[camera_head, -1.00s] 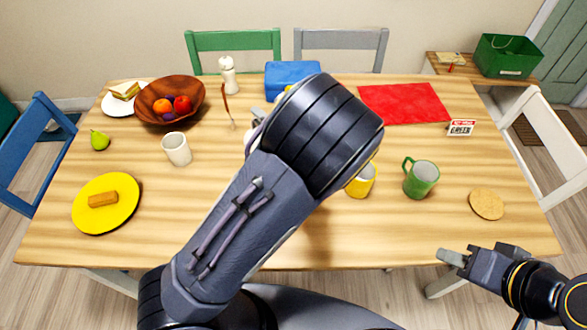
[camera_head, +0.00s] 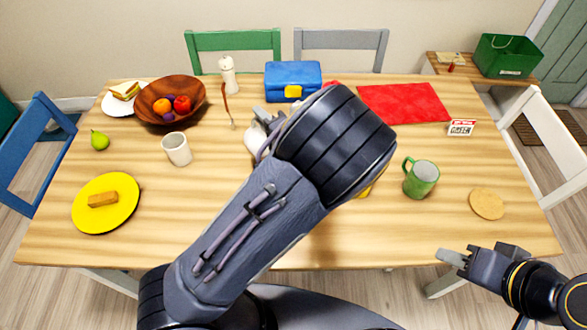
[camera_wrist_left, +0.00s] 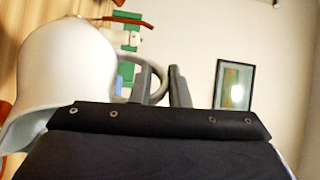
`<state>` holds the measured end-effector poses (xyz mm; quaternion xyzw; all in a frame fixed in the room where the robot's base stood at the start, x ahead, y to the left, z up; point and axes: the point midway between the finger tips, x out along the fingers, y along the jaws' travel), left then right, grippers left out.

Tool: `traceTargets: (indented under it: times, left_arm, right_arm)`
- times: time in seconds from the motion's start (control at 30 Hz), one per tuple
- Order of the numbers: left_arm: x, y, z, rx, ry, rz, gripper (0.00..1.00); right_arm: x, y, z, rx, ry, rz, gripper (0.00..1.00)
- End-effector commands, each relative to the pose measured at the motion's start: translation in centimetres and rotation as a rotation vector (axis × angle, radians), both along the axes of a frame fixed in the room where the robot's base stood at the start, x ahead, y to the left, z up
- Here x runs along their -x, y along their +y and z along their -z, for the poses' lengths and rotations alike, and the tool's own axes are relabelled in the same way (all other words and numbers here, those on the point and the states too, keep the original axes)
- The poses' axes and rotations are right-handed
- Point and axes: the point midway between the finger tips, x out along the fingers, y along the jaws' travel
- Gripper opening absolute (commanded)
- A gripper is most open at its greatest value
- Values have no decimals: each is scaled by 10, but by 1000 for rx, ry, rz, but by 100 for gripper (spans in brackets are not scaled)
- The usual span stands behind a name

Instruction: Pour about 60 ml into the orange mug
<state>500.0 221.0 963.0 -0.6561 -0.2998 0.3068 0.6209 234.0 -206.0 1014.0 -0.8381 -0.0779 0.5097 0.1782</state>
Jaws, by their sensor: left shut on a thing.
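My left gripper (camera_wrist_left: 165,88) is shut on the handle of a white jug (camera_wrist_left: 65,75), which fills the left of the wrist view. In the head view the jug (camera_head: 253,138) shows only partly behind my left arm, above the middle of the table; its tilt and contents cannot be told. No plainly orange mug shows. A small sliver of a yellow mug (camera_head: 366,191) shows at the right edge of my left arm, the rest hidden. My right gripper (camera_head: 459,257) is off the table's front right edge, apart from everything; its opening is unclear.
A green mug (camera_head: 421,179) stands right of my left arm, and a white mug (camera_head: 176,149) stands to the left. A wooden fruit bowl (camera_head: 150,114), blue lunchbox (camera_head: 285,80) and pepper mill (camera_head: 228,76) are at the back.

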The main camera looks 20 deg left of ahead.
Motion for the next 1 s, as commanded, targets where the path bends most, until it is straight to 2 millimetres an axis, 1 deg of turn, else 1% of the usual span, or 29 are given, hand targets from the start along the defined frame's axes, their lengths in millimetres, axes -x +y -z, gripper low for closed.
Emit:
traceTargets:
  times: [0.27, 0.33, 0.4, 0.47, 0.57, 0.73, 0.83, 0.9, 1.0]
  left_arm:
    - [0, -2, -2, -17, -10, -1, 0]
    - [0, 1, -1, 2, -4, -3, 0]
    - [-4, 11, 7, 77, 31, -9, 0]
    - [-7, 18, 3, 157, 68, -10, 0]
    - [-12, 27, 6, 265, 127, -9, 0]
    - [-14, 29, 10, 312, 161, -3, 0]
    - [-16, 34, 9, 371, 187, -6, 0]
    - [-17, 37, 19, 407, 209, -6, 0]
    - [-19, 41, 24, 450, 232, -4, 0]
  right_arm:
    - [0, 0, 0, 0, 0, 0, 36]
    - [0, 0, 0, 0, 0, 0, 36]
    - [0, 0, 3, 0, 0, 0, 36]
    - [0, 0, -4, 0, 0, 0, 36]
    - [0, 0, -8, 0, 0, 0, 36]
    - [0, 0, -8, 0, 0, 0, 36]
    - [0, 0, -12, 0, 0, 0, 36]
    - [0, 0, -7, 0, 0, 0, 36]
    - [0, 0, -5, 0, 0, 0, 36]
